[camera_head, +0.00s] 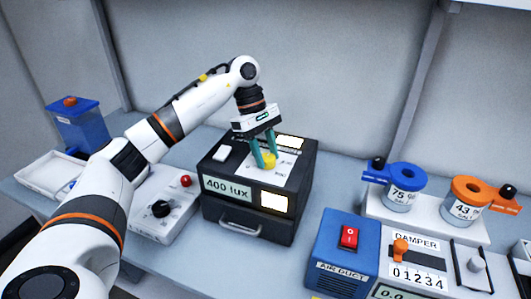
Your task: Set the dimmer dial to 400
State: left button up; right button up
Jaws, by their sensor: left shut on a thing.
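My right gripper is not in view.
A white box with a black knob (160,208) and red button stands left of the black box. At right are a blue air duct box (342,255), a damper panel (412,263), and blue-lidded and orange-lidded jars (467,201). A blue bin (78,125) stands far left.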

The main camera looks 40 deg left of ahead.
aim_at(268, 156)
pick_arm(q)
jog(key=shift+m, duration=0.6)
jog(key=o, duration=1)
jog(key=shift+w+a+r, duration=0.15)
jog(key=shift+a+r, duration=0.05)
jog(key=shift+r, duration=0.25)
jog(key=b+v, duration=0.1)
jog(key=v, duration=0.2)
jog(key=shift+w, duration=0.1)
jog(key=p+v, duration=0.2)
jog(key=v, duration=0.6)
jog(key=shift+w+d, duration=0.1)
